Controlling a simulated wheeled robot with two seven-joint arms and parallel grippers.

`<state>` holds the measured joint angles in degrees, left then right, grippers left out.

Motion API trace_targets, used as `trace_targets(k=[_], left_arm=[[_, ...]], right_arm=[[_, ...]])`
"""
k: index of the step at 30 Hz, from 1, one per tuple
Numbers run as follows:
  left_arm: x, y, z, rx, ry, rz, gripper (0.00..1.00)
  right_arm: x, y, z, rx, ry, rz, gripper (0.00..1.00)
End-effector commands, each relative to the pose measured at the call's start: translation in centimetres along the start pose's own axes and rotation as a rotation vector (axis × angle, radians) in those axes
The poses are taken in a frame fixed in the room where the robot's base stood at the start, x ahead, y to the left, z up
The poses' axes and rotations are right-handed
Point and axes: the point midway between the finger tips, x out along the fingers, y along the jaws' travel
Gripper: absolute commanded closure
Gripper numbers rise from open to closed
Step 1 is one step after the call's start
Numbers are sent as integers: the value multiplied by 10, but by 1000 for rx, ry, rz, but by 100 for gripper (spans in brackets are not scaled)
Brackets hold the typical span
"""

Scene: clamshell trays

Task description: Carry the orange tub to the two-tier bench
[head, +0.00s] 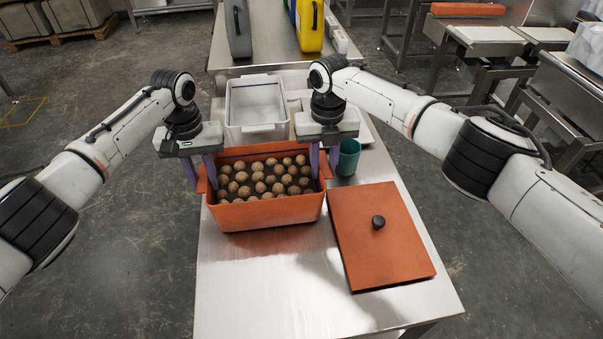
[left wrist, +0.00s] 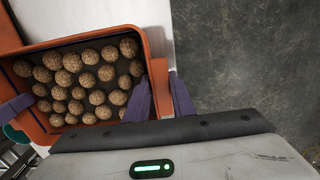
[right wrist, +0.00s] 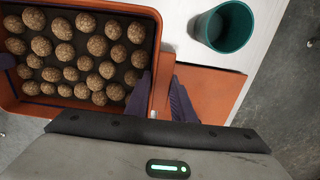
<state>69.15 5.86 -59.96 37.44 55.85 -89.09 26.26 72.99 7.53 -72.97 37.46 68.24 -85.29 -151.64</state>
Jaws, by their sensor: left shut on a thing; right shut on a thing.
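The orange tub (head: 268,215), filled with several round brown balls, is on the steel table and looks level; I cannot tell whether its base touches. My left gripper (head: 200,178) is shut on the tub's left end wall; the left wrist view shows its fingers (left wrist: 160,97) either side of the rim. My right gripper (head: 324,165) is shut on the right end wall, also seen in the right wrist view (right wrist: 163,95). A metal bench with pale boards at different heights (head: 487,35) stands at far right; I cannot tell whether it is the two-tier bench.
An orange lid (head: 375,250) with a black knob lies right of the tub on the steel table (head: 270,285). Grey (head: 238,28) and yellow (head: 310,25) containers stand farther back. Floor is open at left.

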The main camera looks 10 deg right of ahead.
Motion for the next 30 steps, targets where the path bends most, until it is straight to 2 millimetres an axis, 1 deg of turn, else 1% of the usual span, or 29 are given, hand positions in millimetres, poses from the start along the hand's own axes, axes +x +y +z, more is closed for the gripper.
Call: trace_targets(k=[2, 3, 5, 6, 19, 22, 26, 30], left_arm=[[3, -3, -1, -2, 1, -8, 100], [4, -3, 0, -3, -1, -9, 71], [4, -3, 0, -2, -1, -7, 61], [4, -3, 0, -2, -1, -7, 59], [3, 0, 0, 0, 0, -1, 59], [-1, 0, 0, 0, 1, 0, 59], [-17, 0, -1, 2, 2, 1, 59], [-47, 0, -1, 0, 4, 0, 59]], right_arm=[[3, -3, 1, 1, -1, -8, 100], [4, -3, 0, 2, 1, -9, 71], [4, -3, 0, 2, 1, -8, 61], [4, -3, 0, 1, 1, -7, 59], [3, 0, 0, 0, 0, -1, 59], [3, 0, 0, 0, 0, -1, 59], [3, 0, 0, 0, 0, -1, 59], [3, 0, 0, 0, 0, -1, 59]])
